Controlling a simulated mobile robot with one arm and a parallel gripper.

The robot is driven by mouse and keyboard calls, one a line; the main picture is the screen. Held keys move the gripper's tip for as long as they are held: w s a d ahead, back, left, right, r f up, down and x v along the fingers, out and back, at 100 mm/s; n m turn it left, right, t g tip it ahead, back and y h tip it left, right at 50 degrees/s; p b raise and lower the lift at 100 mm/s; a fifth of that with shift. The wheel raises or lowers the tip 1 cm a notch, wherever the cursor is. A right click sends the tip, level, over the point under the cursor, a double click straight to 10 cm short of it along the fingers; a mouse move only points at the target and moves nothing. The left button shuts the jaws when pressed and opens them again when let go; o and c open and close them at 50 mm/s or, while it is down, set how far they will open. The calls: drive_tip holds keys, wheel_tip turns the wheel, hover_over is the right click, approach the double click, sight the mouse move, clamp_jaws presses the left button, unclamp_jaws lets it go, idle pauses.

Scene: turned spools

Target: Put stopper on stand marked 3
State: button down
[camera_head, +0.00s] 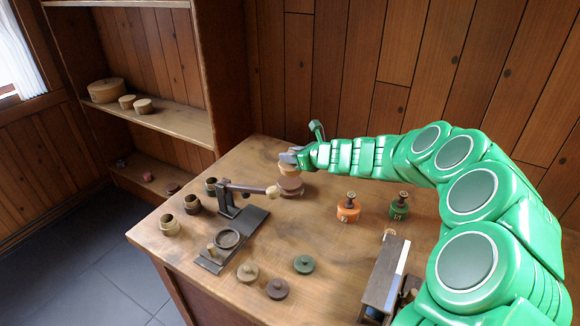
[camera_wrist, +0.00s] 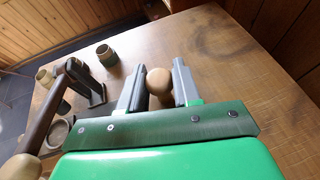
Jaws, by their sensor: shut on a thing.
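My gripper (camera_head: 290,157) is at the back middle of the table. In the wrist view its two grey fingers (camera_wrist: 158,88) are shut on a pale round wooden knob (camera_wrist: 159,82), seemingly the stopper's. In the head view a tan piece (camera_head: 288,169) shows under the fingers, with a brown round piece (camera_head: 290,186) below it. I cannot tell whether these are one thing or resting on the table. An orange stand (camera_head: 347,211) and a green stand (camera_head: 398,210) are to the right, each with a dark knobbed top. Their marks are too small to read surely.
A dark lever device (camera_head: 228,210) with a pale knob (camera_head: 272,191) stands left of my gripper. Round lids, one green (camera_head: 304,264), lie in front. A box-like holder (camera_head: 386,275) is front right. Table between is clear.

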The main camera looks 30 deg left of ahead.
sight(292, 166)
drive_tip(key=shift+w+a+f, duration=0.45)
drive_tip(key=shift+w+f, duration=0.1)
drive_tip(key=shift+f, duration=0.25)
drive_tip(key=shift+w+a+f, duration=0.4)
drive_tip(key=shift+w+f, duration=0.15)
drive_tip(key=shift+f, duration=1.85)
drive_tip(key=shift+f, duration=0.1)
drive_tip(key=c, duration=0.8)
unclamp_jaws()
drive_tip(key=shift+d+r, duration=0.3)
drive_tip(key=v, duration=1.1)
drive_tip(key=shift+s+d, duration=0.1)
drive_tip(key=shift+d, duration=0.05)
